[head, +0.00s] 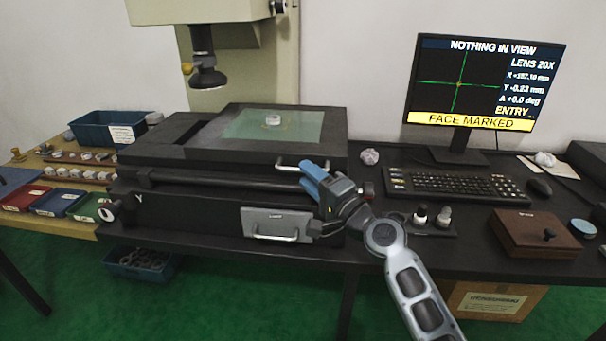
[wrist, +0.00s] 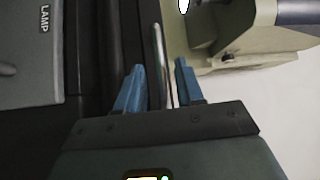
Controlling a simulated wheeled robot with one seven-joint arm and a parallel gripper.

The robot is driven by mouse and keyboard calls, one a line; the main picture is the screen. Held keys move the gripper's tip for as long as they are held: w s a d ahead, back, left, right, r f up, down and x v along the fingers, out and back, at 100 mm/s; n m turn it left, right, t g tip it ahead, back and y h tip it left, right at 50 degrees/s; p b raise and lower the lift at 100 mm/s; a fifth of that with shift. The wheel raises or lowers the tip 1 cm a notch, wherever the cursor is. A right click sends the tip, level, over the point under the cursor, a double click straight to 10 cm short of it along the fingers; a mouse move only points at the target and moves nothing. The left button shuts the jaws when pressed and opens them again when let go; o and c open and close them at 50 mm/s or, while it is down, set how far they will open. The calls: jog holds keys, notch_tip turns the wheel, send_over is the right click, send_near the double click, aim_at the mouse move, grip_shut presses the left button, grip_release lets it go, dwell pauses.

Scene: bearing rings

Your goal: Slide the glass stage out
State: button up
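The glass stage (head: 245,127) is a greenish pane set in the dark top of the measuring machine, with a small pale ring (head: 273,119) on it. A metal bar handle (head: 290,164) sticks out at the front of the stage block. My gripper (head: 308,174) is at the right end of this handle. In the wrist view, its two blue fingers (wrist: 158,72) are apart, with the bar handle (wrist: 157,45) running between them. Gaps show on both sides of the bar, so the gripper is open and not clamped. The fingers partly hide the handle's right end in the head view.
A grey lamp panel (head: 258,223) with its own handle is below, on the machine's front. The optical head (head: 208,78) hangs above the stage. A keyboard (head: 450,184), monitor (head: 485,83) and wooden box (head: 520,232) stand to the right. Floor in front is clear.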

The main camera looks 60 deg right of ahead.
aim_at(297, 170)
jog(key=b+v, duration=0.1)
jog(key=v, duration=0.3)
jog(key=shift+s+a, duration=0.1)
jog(key=shift+s, duration=0.2)
jog(key=shift+w+d+r+m+g+y+p, duration=0.2)
jog(key=shift+w+d+m+g+p, duration=0.3)
jog(key=shift+w+p, duration=0.95)
jog(key=shift+w+d+r+m+g+y+p, duration=0.15)
jog(key=shift+w+d+m+g+y+p, duration=0.3)
jog(key=shift+w+p, duration=0.95)
jog(key=shift+w+d+r+m+g+y+p, duration=0.15)
jog(key=shift+w+d+m+g+p, duration=0.35)
jog(key=shift+w+p, duration=0.9)
jog(key=shift+s, duration=0.25)
jog(key=shift+c, duration=0.5)
grip_shut()
